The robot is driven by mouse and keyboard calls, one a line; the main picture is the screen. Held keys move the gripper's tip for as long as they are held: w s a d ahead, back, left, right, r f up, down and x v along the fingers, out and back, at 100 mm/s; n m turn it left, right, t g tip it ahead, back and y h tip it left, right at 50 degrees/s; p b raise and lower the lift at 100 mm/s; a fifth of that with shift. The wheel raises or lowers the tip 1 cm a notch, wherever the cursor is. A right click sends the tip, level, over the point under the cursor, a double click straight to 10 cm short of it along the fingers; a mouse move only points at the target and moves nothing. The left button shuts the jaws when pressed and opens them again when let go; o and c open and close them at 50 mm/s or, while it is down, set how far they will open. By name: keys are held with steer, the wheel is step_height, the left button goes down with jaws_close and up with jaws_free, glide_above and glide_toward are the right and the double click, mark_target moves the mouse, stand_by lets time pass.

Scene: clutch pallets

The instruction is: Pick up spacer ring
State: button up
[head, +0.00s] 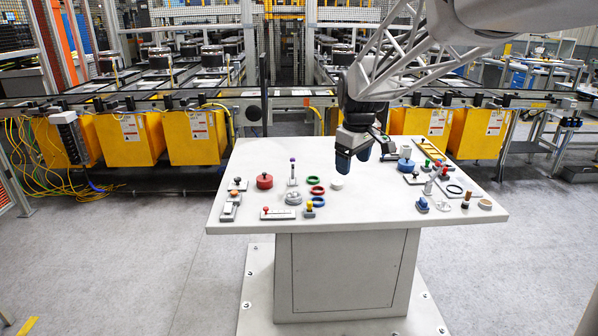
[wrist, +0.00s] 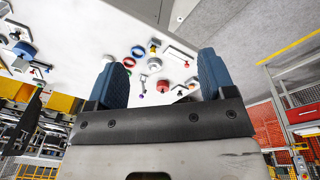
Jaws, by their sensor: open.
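Several ring-shaped parts lie on the white table, and I cannot tell which one is the spacer ring. A green ring (head: 313,180), a red ring (head: 317,190) and a blue ring (head: 318,201) lie close together left of my gripper (head: 353,159). A black ring (head: 455,189) and a beige ring (head: 485,204) lie at the right. My gripper is open and empty, its blue fingers above the table. In the wrist view the blue ring (wrist: 137,50) shows between the fingers of my gripper (wrist: 162,78), some way beyond them.
A white round part (head: 337,184) sits below my gripper. A red disc (head: 264,181), a grey round part (head: 293,198) and knobbed fixtures stand on the left. A blue cylinder (head: 405,164) and a yellow tray (head: 432,150) stand on the right. The table's front middle (head: 370,213) is clear.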

steer(key=w+f+n, duration=0.2)
steer(key=w+f, duration=0.1)
steer(key=w, duration=0.7)
steer(key=n+g, duration=0.1)
steer(key=n, duration=0.7)
glide_toward(318, 187)
steer(key=shift+s+f, duration=0.45)
steer(key=shift+s, duration=0.45)
steer(key=shift+f, duration=1.3)
steer(key=shift+a+f, duration=0.2)
steer(key=shift+f, duration=2.4)
